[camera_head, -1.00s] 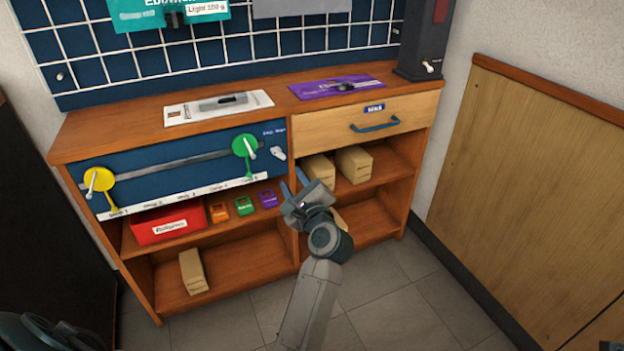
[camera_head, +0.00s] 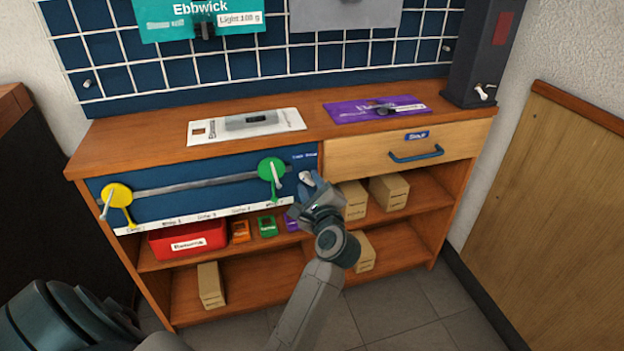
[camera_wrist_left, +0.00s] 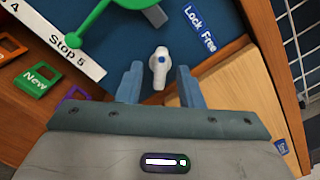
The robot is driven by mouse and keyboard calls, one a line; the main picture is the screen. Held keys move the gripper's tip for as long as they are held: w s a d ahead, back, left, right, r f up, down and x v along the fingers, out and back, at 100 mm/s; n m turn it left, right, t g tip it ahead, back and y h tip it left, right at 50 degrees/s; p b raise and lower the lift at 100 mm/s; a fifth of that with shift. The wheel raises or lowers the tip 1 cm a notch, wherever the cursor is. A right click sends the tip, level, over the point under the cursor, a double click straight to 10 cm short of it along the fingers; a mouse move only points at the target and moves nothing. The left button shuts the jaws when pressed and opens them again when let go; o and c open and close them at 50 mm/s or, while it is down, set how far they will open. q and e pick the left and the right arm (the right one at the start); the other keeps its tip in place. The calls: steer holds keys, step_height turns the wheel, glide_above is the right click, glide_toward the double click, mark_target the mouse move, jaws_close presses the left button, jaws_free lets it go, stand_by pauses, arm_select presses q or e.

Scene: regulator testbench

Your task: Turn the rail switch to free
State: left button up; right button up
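The rail switch is a small white knob with a blue dot (camera_wrist_left: 159,68), on the blue rail panel (camera_head: 228,197) beside a "Lock Free" label (camera_wrist_left: 201,28). In the head view the switch (camera_head: 305,177) is partly covered by my left gripper (camera_head: 311,186). In the left wrist view the gripper's two blue fingers are open, one on each side of the switch, with gaps showing on both sides. The knob's long axis runs roughly up and down there; I cannot tell which word it points at. My right gripper is not in view.
A green rail slider (camera_head: 271,170) sits just left of the switch, a yellow one (camera_head: 117,195) at the rail's far left. The wooden drawer (camera_head: 440,143) with a blue handle is to the right. A red box (camera_head: 188,240) and cardboard boxes stand on the shelves below.

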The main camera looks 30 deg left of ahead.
arm_select(q)
jaws_close()
